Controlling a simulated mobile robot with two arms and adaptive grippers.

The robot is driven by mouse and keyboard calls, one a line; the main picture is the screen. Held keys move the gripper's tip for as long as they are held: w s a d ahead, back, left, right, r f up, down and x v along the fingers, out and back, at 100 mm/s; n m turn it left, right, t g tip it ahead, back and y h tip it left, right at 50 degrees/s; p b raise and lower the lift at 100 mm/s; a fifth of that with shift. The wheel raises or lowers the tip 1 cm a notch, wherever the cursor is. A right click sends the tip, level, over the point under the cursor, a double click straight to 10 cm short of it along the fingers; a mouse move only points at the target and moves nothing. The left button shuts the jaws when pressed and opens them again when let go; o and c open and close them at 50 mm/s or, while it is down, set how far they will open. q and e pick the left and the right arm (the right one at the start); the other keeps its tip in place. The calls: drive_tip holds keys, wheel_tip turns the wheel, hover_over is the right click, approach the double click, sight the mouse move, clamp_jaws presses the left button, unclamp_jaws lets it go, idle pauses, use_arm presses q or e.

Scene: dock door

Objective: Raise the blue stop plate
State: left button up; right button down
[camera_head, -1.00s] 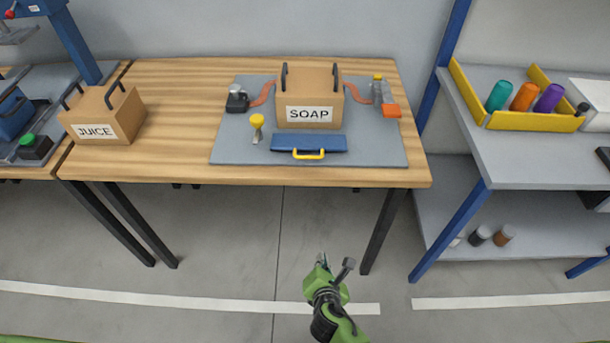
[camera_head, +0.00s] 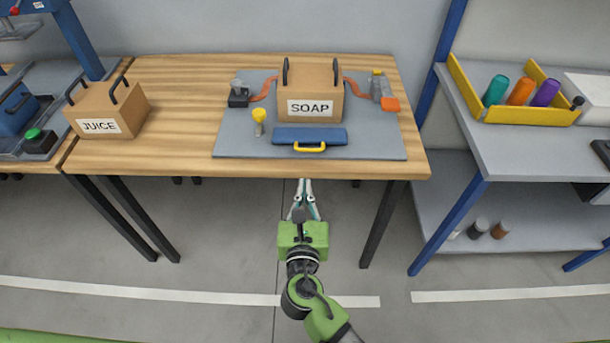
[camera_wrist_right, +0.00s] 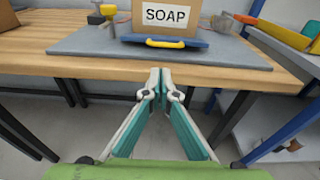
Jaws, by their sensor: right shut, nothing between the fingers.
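The blue stop plate (camera_head: 309,134) lies flat on the grey mat, in front of the SOAP box (camera_head: 312,92). Its yellow handle (camera_head: 309,148) is on the near edge. The plate also shows in the right wrist view (camera_wrist_right: 166,38), beyond the fingertips. My right gripper (camera_head: 304,183) is in front of the table's near edge, below and short of the plate, touching nothing. In the right wrist view its fingertips (camera_wrist_right: 159,72) are together and empty. My left gripper is not in view.
The grey mat (camera_head: 235,140) also holds a yellow-topped knob (camera_head: 259,120) left of the plate and orange-strapped clamps beside the box. A JUICE box (camera_head: 108,108) stands at the table's left. A shelf with a yellow bin (camera_head: 530,118) is at right. The wood between JUICE and mat is clear.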

sight(305, 169)
drive_tip(key=w, duration=0.6)
drive_tip(key=w+f, duration=0.1)
drive_tip(key=w, duration=0.2)
drive_tip(key=shift+f, duration=0.1)
drive_tip(key=shift+r+p, duration=0.45)
drive_tip(key=shift+p, duration=0.45)
drive_tip(key=shift+r+g+p, duration=0.3)
drive_tip(key=shift+g+p, duration=0.2)
drive_tip(key=shift+p, duration=0.4)
drive_tip(key=shift+g, duration=0.3)
drive_tip(key=r+p, duration=0.1)
drive_tip(key=p, duration=0.2)
drive_tip(key=w+r+p, duration=0.1)
drive_tip(key=r+p, duration=0.1)
drive_tip(key=p, duration=0.1)
drive_tip(key=w+r+p, duration=0.1)
drive_tip(key=r+p, duration=0.1)
drive_tip(key=p, duration=0.1)
drive_tip(key=shift+r, duration=0.15)
drive_tip(key=w+r+p, duration=0.5)
drive_tip(key=w, duration=0.2)
drive_tip(key=shift+w, duration=0.4)
drive_tip(key=shift+r, duration=0.1)
